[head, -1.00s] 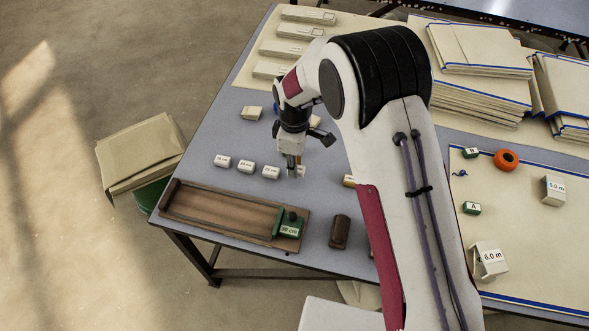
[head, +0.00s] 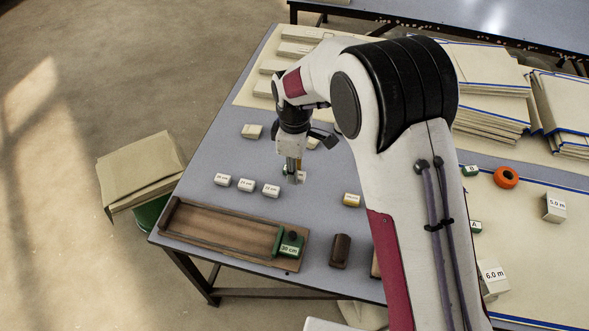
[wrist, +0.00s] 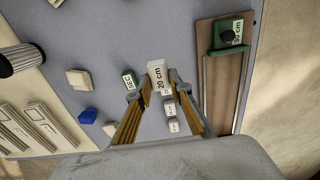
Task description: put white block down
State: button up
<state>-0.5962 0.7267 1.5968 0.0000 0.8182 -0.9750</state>
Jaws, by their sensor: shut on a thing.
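A white block (wrist: 158,77) labelled "20 cm" is between the fingers of my gripper (wrist: 158,90) in the wrist view. In the head view my gripper (head: 293,176) points down over the table, and the held block (head: 300,178) shows partly at its fingertips. The gripper is shut on this block. I cannot tell how high it is above the table. A green "REC" block (wrist: 129,80) lies just left of the fingers in the wrist view. A row of white blocks (head: 246,184) stands left of the gripper in the head view.
A wooden tray (head: 178,236) with a green "30 cm" stop (head: 290,245) lies at the table's near edge. A yellow-sided block (head: 351,199) and a dark brown block (head: 340,250) stand to the right. Bare table (head: 215,150) lies left of the gripper.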

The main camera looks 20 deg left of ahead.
dwell(0.4)
jog(key=w+d+m, duration=0.2)
jog(key=w+d, duration=0.2)
jog(key=d, duration=0.5)
jog(key=w+d+m, duration=0.1)
jog(key=w+d, duration=0.2)
jog(key=d, duration=0.6)
jog(key=w+d+m, duration=0.2)
jog(key=w+d, duration=0.2)
jog(key=d, duration=0.5)
jog(key=s+d+n, duration=0.2)
jog(key=d+n, duration=0.3)
jog(key=d, duration=2.1)
jog(key=shift+d+r, duration=0.2)
jog(key=shift+r, duration=0.15)
